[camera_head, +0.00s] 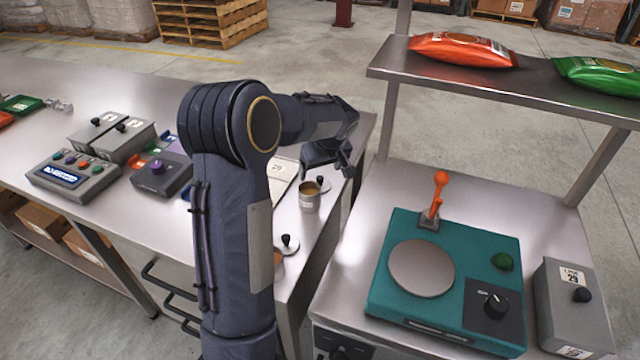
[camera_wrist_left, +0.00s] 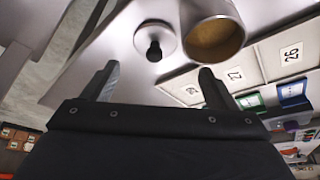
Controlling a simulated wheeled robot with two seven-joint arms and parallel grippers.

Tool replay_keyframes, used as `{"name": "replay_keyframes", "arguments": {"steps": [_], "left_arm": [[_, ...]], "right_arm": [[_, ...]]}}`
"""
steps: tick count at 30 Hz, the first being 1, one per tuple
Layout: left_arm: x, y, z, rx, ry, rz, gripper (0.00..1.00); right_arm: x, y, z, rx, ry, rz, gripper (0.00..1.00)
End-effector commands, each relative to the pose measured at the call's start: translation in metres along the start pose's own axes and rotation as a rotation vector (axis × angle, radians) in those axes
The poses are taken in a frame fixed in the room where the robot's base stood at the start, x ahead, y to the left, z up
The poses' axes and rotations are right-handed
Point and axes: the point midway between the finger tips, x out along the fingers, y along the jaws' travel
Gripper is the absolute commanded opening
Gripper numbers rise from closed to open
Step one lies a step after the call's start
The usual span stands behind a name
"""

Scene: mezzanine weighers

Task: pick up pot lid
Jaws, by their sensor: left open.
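A round grey pot lid with a black knob lies flat on the steel counter near its right edge; it shows in the left wrist view (camera_wrist_left: 146,35) and partly in the head view (camera_head: 325,187). Beside it stands an open metal pot (camera_head: 309,202) with tan contents, also in the left wrist view (camera_wrist_left: 240,40). My left gripper (camera_head: 330,165) is open and empty over the counter's edge. In the left wrist view its fingertips (camera_wrist_left: 160,70) are apart, with the lid and knob ahead between them. My right gripper is not in view.
Another black-knobbed lid (camera_head: 288,243) is nearer, partly hidden by my arm. Numbered panels (camera_wrist_left: 240,75) lie beside the pot. A teal scale (camera_head: 470,250) with an orange lever sits on the right table, under a shelf (camera_head: 540,85) with bags. Grey control boxes (camera_head: 72,175) stand left.

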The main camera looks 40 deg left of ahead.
Motion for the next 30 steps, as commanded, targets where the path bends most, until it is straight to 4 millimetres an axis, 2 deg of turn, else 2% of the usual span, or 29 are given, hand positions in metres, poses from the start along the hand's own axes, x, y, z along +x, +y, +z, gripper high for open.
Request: {"name": "replay_keyframes", "arguments": {"steps": [12,21,30], "left_arm": [[0.054,0.007,0.0,0.0,-0.003,-0.001,0.8],[0.059,0.008,0.0,0.001,-0.002,0.001,0.8],[0.059,0.007,0.0,0.001,-0.002,0.001,0.41]], "right_arm": [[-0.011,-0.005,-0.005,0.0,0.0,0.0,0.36],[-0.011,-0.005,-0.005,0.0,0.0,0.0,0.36],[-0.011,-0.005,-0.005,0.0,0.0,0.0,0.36]]}}
